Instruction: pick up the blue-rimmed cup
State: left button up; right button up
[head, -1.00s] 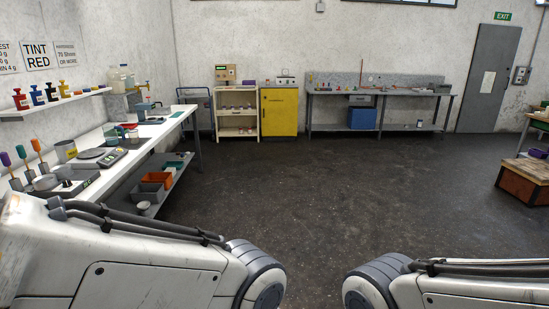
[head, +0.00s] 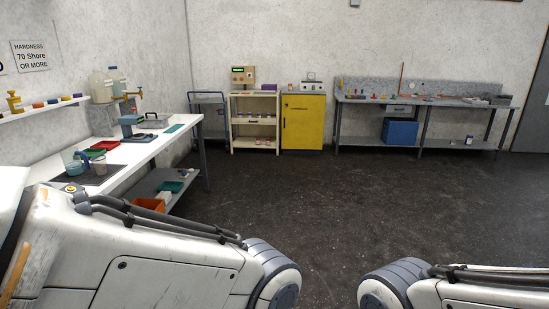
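Small cups stand on a dark mat (head: 100,180) on the white bench at the left. One is a bluish cup (head: 75,168), and beside it is a greyish cup (head: 99,164). They are too small to tell for sure which has a blue rim. Neither of my grippers is in view; only my arm links show along the bottom edge, and the left one covers the near part of the bench.
The white bench (head: 150,148) also bears a red tray (head: 105,145) and a blue-grey device (head: 130,125). Its lower shelf holds an orange bin (head: 150,204). A shelf cart (head: 254,120), yellow cabinet (head: 303,122) and grey workbench (head: 420,101) line the back wall. The middle floor is clear.

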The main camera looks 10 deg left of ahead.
aim_at(98, 162)
jog(key=u, duration=0.35)
jog(key=i, duration=1.9)
jog(key=u, duration=1.5)
jog(key=i, duration=1.75)
jog(key=u, duration=0.7)
